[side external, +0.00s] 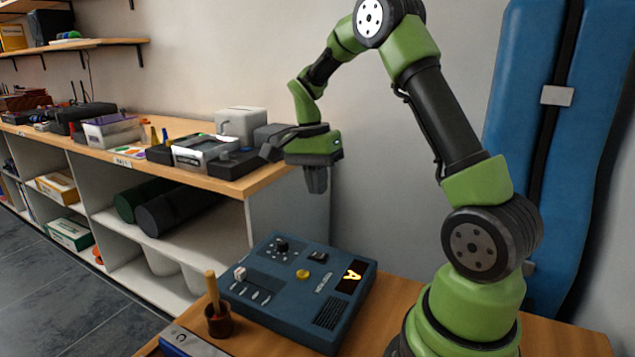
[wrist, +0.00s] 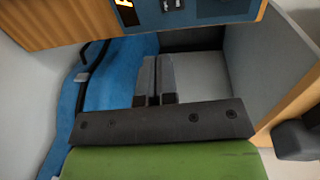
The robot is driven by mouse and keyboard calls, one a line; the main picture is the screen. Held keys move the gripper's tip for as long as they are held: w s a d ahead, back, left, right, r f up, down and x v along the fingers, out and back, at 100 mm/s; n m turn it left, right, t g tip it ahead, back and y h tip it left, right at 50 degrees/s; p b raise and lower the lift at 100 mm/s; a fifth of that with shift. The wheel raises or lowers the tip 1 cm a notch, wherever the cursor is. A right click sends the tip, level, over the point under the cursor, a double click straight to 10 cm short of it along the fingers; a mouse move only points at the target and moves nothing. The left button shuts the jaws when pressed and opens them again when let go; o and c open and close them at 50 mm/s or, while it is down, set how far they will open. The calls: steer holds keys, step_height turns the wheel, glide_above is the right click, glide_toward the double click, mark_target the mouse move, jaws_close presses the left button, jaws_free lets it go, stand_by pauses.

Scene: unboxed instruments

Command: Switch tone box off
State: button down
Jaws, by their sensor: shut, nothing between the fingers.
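The tone box (side external: 300,292) is a dark blue panel lying on the wooden table in the side external view. It carries a black knob (side external: 281,246), a yellow button (side external: 303,274), a small black switch (side external: 317,257), a white-topped lever (side external: 240,274), sliders and a speaker grille. Its display (side external: 352,276) glows with an orange letter "A". My gripper (side external: 316,188) is shut and empty, pointing down well above the far side of the box. In the wrist view my gripper (wrist: 155,68) is shut, and only an edge of the box (wrist: 185,12) shows at the top.
A brown cup (side external: 219,322) with a wooden stick stands by the box's front left corner. A blue-grey object (side external: 190,343) lies at the table's front edge. A shelf (side external: 225,187) crowded with devices is behind left. A blue padded case (side external: 525,110) stands behind my arm.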

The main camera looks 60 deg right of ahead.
mark_target(323, 256)
steer(key=shift+w, duration=0.35)
steer(key=f, duration=0.4)
steer(key=s+f, duration=0.1)
steer(key=f, duration=0.8)
steer(key=shift+s+f, duration=0.4)
steer(key=shift+f, duration=0.1)
